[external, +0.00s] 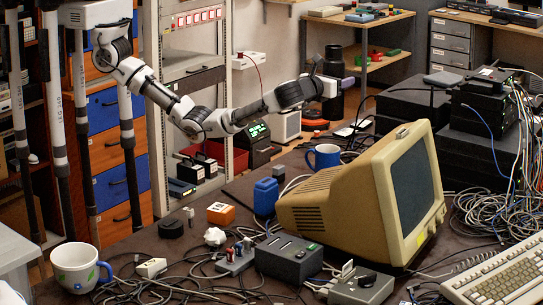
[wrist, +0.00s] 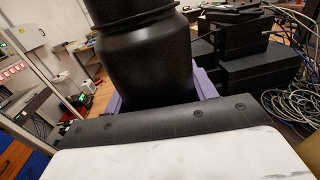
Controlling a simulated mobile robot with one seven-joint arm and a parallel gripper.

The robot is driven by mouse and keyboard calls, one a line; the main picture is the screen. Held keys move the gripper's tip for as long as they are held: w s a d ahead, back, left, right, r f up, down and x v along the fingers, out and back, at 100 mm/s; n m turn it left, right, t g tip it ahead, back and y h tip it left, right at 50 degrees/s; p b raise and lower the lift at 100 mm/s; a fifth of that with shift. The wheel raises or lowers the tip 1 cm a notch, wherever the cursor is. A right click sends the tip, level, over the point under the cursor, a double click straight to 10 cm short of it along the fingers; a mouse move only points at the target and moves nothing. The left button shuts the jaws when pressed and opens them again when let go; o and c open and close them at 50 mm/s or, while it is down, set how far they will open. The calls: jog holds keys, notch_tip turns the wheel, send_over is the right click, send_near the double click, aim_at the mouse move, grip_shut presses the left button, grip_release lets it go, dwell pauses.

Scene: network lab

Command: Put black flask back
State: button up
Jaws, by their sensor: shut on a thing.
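The black flask (wrist: 146,62) fills the upper middle of the wrist view, with its shoulder and a wider dark part above it. My gripper (wrist: 160,98) is shut on it, with purple finger parts showing on both sides of the flask. In the external view, the flask (external: 333,106) is upright at the end of my outstretched arm. My gripper (external: 344,84) is around its middle, above the far side of the dark table. The flask's underside is hidden, and I cannot tell its exact height above the surface behind.
A blue mug (external: 324,156), a beige monitor (external: 330,205) and a blue container (external: 265,196) stand on the table below the arm. Black equipment (external: 490,110) with loose cables fills the right. A metal shelf rack (external: 192,60) stands behind the arm.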

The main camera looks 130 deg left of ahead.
jog(key=s+d+f+m+t+h+b, duration=0.1)
jog(key=s+d+m+t+h+b, duration=0.25)
jog(key=d+t, duration=0.5)
jog(key=s+d+r+m+t+h+b, duration=0.1)
jog(key=s+d+m, duration=0.15)
jog(key=s, duration=0.45)
jog(key=s+d+r+m+t+h+b, duration=0.1)
jog(key=s+d+m+t, duration=0.1)
jog(key=s+d, duration=0.3)
notch_tip(320, 180, down, 25)
jog(key=s+b, duration=0.1)
jog(key=b, duration=0.1)
jog(key=shift+s+a, duration=0.2)
jog(key=shift+a, duration=0.25)
jog(key=shift+g, duration=0.25)
jog(key=shift+f, duration=0.15)
jog(key=o, duration=1.4)
